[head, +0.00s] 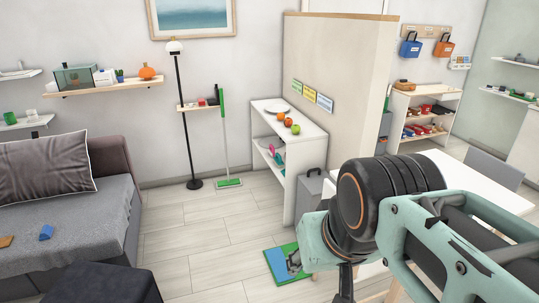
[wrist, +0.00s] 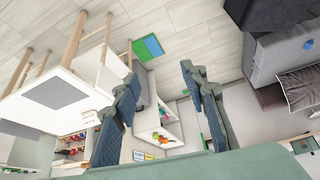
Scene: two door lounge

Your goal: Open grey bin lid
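The grey bin (head: 309,192) stands on the floor at the right end of the low white shelf, in the head view. Its lid looks shut, with a dark handle on top. My arm hides part of its right side. I cannot make the bin out clearly in the wrist view. My gripper (wrist: 158,88) is open in the wrist view, its two dark fingers wide apart with nothing held between them. In the head view my arm reaches in from the right, and the gripper is mostly hidden low in the picture, nearer than the bin.
A low white shelf (head: 302,160) with fruit stands against a partition (head: 340,70). A white table (head: 455,180) is to the right. A green and blue mat (head: 277,264) lies on the floor. A sofa (head: 55,215) and dark ottoman (head: 95,284) are left. Floor between is clear.

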